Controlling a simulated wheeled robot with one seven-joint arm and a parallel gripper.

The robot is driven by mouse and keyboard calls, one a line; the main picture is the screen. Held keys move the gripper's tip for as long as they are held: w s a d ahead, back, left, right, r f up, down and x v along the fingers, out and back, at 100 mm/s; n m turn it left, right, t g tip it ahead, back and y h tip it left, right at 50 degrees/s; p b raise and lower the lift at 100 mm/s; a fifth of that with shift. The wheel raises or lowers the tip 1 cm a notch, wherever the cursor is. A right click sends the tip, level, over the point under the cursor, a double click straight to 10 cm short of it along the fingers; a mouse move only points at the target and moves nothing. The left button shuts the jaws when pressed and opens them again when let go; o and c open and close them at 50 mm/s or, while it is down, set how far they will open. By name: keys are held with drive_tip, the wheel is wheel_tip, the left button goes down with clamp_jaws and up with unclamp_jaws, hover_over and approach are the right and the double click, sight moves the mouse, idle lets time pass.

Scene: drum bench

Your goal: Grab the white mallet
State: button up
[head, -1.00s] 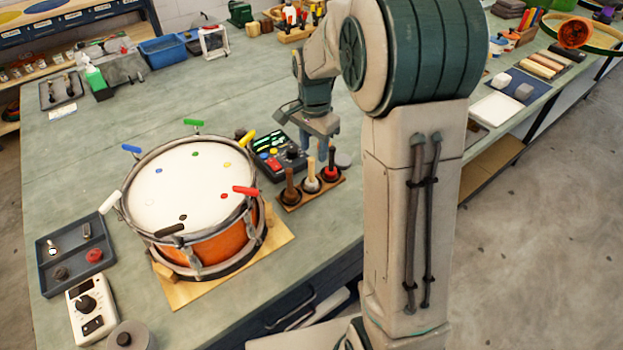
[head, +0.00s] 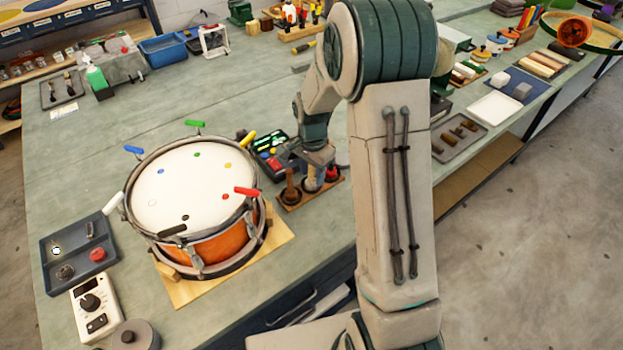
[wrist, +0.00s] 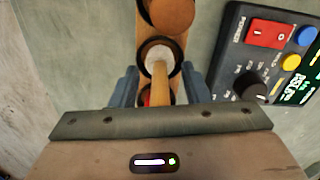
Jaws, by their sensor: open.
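The white mallet stands upright in the middle of a wooden rack (head: 290,206). Its pale head (wrist: 156,52) and light wooden handle (wrist: 160,76) show in the wrist view; in the head view my gripper (head: 314,163) hides most of it. My gripper is open above the rack, pointing down. In the wrist view its two blue-grey fingers (wrist: 160,90) stand on either side of the handle. Whether they touch it cannot be seen. A brown mallet (head: 290,190) stands to the left in the rack and a red one (head: 333,174) to the right.
A drum (head: 195,195) with coloured lugs stands on a wooden board left of the rack. A dark control box (wrist: 268,55) with coloured buttons sits close behind the rack. A grey tray (head: 72,250) lies at the left. The bench's front edge is close to the rack.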

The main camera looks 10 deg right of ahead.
clamp_jaws()
